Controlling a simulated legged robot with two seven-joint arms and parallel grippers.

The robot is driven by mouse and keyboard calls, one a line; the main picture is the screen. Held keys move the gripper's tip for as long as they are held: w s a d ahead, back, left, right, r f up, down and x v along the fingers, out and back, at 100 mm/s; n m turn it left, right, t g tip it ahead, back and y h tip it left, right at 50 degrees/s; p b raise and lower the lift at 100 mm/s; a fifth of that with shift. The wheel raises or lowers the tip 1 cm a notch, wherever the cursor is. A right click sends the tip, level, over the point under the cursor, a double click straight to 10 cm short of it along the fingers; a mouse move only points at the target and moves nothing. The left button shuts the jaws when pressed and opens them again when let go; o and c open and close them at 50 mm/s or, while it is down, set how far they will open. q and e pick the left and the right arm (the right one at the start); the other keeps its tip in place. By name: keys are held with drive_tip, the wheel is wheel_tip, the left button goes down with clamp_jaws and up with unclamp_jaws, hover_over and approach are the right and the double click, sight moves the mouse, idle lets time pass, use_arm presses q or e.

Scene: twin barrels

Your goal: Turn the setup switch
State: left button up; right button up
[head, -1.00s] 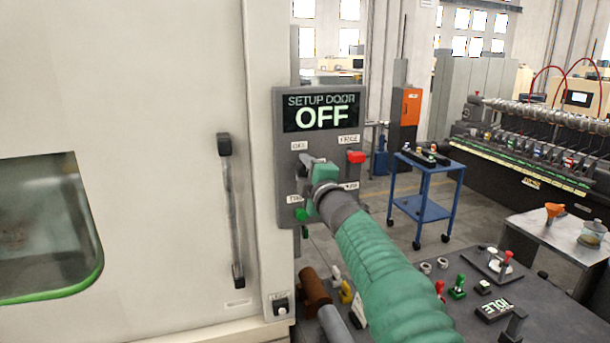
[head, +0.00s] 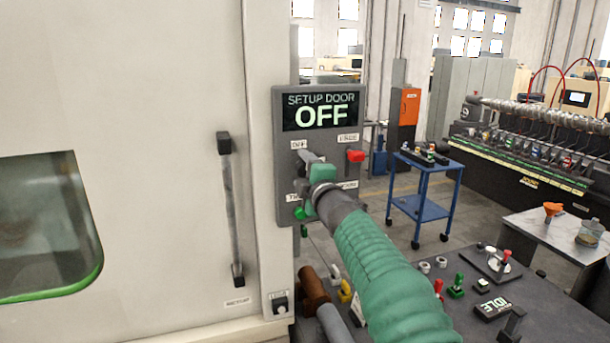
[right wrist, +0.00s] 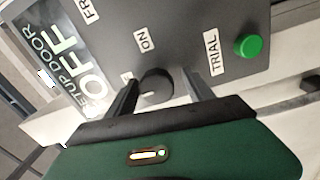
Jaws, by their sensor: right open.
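The grey setup panel (head: 283,207) is fixed beside the machine front, and its display (head: 320,112) reads "SETUP DOOR OFF". The black round switch knob (right wrist: 154,86) shows in the right wrist view, below the "ON" label. My right gripper (head: 302,172) is at the panel's left half, hiding the knob in the head view. In the right wrist view my right gripper (right wrist: 160,78) is open, one finger on each side of the knob. I cannot tell whether the fingers touch it. My left gripper is not in view.
A red button (head: 355,156) and a green button (head: 300,212) sit on the same panel; the green button also shows in the right wrist view (right wrist: 249,46). A vertical door handle (head: 231,210) is left of the panel. A dark table (head: 425,318) with small parts stands below right.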

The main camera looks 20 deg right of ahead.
drive_tip(key=shift+s+f+b, duration=0.1)
drive_tip(key=shift+s+b, duration=0.2)
drive_tip(key=shift+s, duration=0.05)
drive_tip(key=s+b, duration=0.6)
drive_tip(key=s, duration=1)
drive_tip(key=shift+d+f+b, duration=0.2)
drive_tip(key=shift+d+b, duration=0.1)
drive_tip(key=shift+b, duration=0.1)
drive_tip(key=s+f+m+g+h, duration=0.15)
drive_tip(key=f+m+g, duration=0.25)
drive_tip(key=f, duration=1)
drive_tip(key=s+f+m+g, duration=0.2)
drive_tip(key=f+m+g, duration=0.15)
drive_tip(key=f, duration=0.95)
drive_tip(key=s+a+f+m+g, duration=0.2)
drive_tip(key=s+f+m+g, duration=0.6)
drive_tip(key=s+f, duration=1.3)
drive_tip(key=shift+s+a+f+m+y, duration=0.25)
drive_tip(key=shift+f+m+y, duration=0.3)
drive_tip(key=shift+f, duration=0.4)
